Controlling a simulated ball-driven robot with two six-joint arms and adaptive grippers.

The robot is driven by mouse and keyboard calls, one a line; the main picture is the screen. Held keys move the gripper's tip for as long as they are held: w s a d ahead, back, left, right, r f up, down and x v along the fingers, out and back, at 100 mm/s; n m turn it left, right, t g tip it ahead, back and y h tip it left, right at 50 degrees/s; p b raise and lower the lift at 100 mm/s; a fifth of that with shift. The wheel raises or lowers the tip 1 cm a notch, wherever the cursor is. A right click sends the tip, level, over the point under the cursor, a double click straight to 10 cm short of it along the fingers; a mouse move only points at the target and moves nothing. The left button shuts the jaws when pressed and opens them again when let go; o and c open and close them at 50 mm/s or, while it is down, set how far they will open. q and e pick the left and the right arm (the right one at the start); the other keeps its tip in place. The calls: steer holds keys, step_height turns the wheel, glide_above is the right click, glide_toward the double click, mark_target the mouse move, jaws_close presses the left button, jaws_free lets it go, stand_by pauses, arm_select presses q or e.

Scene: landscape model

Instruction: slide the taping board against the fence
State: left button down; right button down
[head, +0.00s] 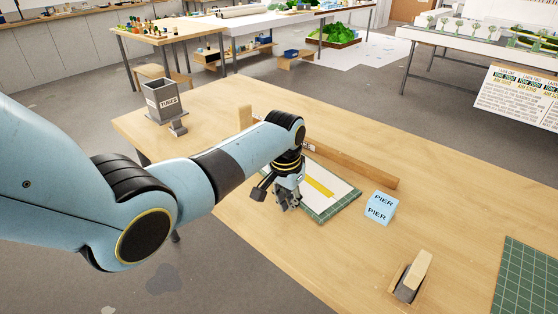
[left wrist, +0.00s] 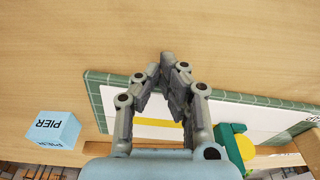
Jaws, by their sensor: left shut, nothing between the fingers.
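The taping board (head: 350,204) is a green gridded board with a white sheet and a yellow strip on it. It lies flat on the wooden table, partly hidden by my left arm. The fence (head: 365,170) is a long wooden bar behind it; a wedge of bare table shows between them at the right end. My left gripper (head: 285,204) points down at the board's near edge, shut and empty. In the left wrist view its fingertips (left wrist: 174,62) reach just past the board's green edge (left wrist: 255,99); I cannot tell whether they touch it. My right gripper is not in view.
A blue PIER block (head: 380,207) stands right of the board. A wooden-topped tool (head: 413,275) and a green mat (head: 526,275) lie near the right side. A grey TUBES bin (head: 162,102) stands at the far left. A green piece with a yellow disc (left wrist: 240,146) is near the fence.

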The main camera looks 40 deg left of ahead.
mark_target(303, 193)
arm_select(q)
steer(key=shift+w+d+b, duration=0.2)
steer(key=shift+w+b, duration=2.05)
steer(key=shift+w, duration=0.5)
steer(key=shift+s+r+p, duration=0.15)
steer(key=shift+s+p, duration=0.45)
steer(key=shift+p, duration=0.35)
steer(key=shift+s+a+p, duration=0.1)
steer(key=shift+s+p, duration=0.65)
steer(key=shift+p, duration=0.15)
steer(key=shift+s, duration=0.15)
step_height(303, 193, up, 8)
steer(key=p, duration=0.8)
steer(key=shift+p, duration=0.35)
